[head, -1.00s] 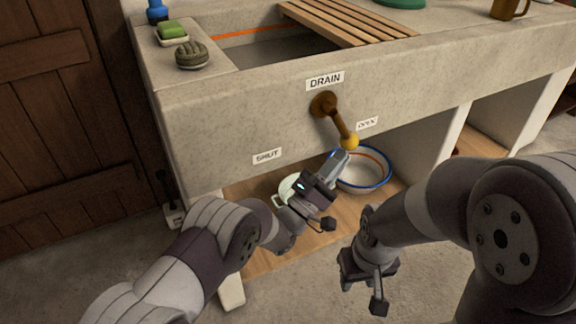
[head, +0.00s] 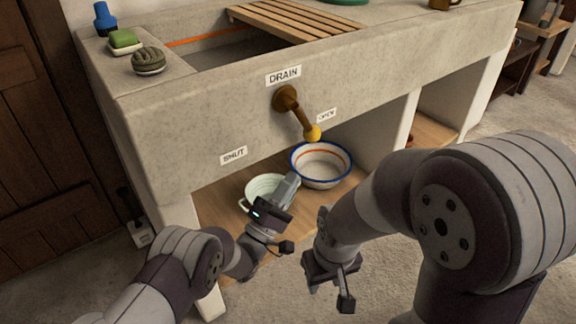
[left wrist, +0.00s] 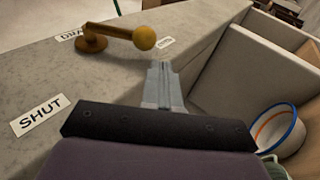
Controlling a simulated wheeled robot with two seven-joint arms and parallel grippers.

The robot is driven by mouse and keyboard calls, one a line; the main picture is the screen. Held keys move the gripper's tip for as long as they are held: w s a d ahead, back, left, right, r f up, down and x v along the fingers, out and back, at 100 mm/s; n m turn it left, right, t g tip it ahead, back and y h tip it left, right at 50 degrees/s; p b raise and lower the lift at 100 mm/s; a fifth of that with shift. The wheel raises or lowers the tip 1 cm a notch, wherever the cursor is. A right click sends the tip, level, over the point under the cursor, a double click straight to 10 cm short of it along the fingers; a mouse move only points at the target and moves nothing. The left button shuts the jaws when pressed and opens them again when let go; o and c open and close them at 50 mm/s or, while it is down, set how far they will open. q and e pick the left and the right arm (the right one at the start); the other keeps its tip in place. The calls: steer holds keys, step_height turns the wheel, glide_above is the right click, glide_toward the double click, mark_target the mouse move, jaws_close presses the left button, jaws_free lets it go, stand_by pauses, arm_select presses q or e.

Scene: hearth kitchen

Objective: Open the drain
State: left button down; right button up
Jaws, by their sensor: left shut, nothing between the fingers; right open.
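The drain lever (head: 302,116) is a brown handle on the sink's front, under the DRAIN label (head: 283,75). It slants down and right from its round pivot to a yellow ball (head: 313,133), beside the OPEN label (head: 327,115) and away from the SHUT label (head: 234,155). My left gripper (head: 292,179) is shut and empty, below and left of the ball with a gap between. In the left wrist view its closed fingers (left wrist: 160,70) point toward the ball (left wrist: 144,38), apart from it. My right gripper (head: 328,290) is open and empty, low in front of the sink.
A blue-rimmed white bowl (head: 320,178) and a pale green pot (head: 260,186) stand on the wooden shelf (head: 212,205) under the sink. A soap bar (head: 124,39), a scrubber (head: 148,60) and a slatted wooden rack (head: 290,20) are on top.

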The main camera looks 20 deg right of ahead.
arm_select(q)
steer(key=s+a+f+p, duration=0.1)
steer(key=s+a+f, duration=0.1)
steer(key=f, duration=0.3)
steer(key=shift+s+a+f, duration=0.15)
steer(key=shift+s+a, duration=0.1)
steer(key=shift+a, duration=0.4)
